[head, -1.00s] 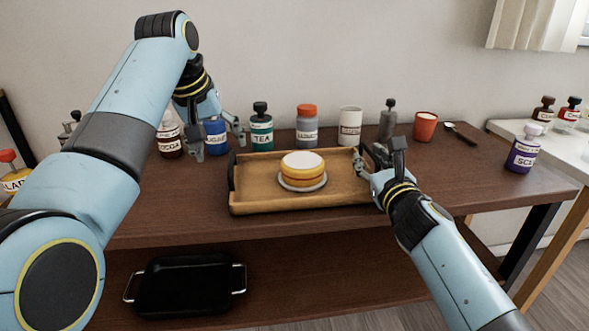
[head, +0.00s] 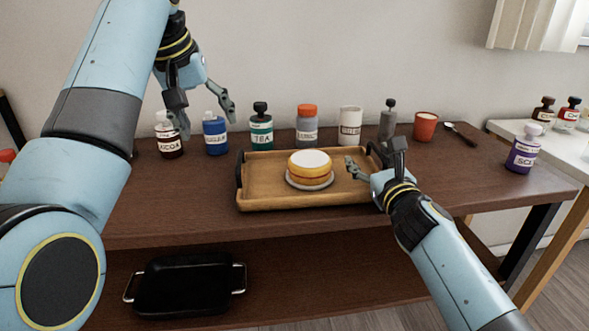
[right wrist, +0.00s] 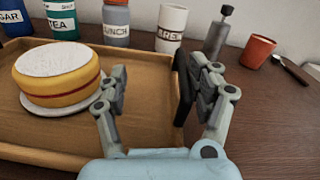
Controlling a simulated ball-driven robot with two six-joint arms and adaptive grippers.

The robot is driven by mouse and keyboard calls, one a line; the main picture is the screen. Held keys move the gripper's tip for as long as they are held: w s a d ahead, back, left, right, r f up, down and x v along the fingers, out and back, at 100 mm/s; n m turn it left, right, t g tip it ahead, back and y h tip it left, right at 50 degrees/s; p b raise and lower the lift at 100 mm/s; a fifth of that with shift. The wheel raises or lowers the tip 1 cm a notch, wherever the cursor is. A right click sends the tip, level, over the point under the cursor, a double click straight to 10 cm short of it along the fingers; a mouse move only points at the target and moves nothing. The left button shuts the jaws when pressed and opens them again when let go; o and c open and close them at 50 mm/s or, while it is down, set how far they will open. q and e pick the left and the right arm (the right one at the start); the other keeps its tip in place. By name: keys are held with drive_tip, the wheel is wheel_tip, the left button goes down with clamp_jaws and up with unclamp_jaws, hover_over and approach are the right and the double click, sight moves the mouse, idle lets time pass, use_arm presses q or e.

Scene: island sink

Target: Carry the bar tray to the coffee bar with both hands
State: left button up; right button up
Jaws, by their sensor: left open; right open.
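The wooden bar tray (head: 270,201) rests on the dark brown table, with a black handle at each end. A round yellow cake with a white top (head: 310,165) sits on a small plate on it. My right gripper (head: 366,160) is open at the tray's right end; in the right wrist view its fingers (right wrist: 155,90) are spread to either side of the black right handle (right wrist: 185,88). My left gripper (head: 207,122) is open and empty, raised above the table to the left of the tray, apart from the left handle (head: 239,168).
Behind the tray stand a cocoa bottle (head: 168,136), a sugar bottle (head: 215,134), a tea bottle (head: 261,127), more containers and a red cup (head: 425,126). A spoon (head: 459,133) lies to the right. A black pan (head: 186,286) is on the lower shelf.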

drive_tip(key=shift+s+r, duration=0.1)
drive_tip(key=s+d, duration=0.2)
drive_tip(key=s, duration=0.9)
drive_tip(key=shift+s, duration=0.3)
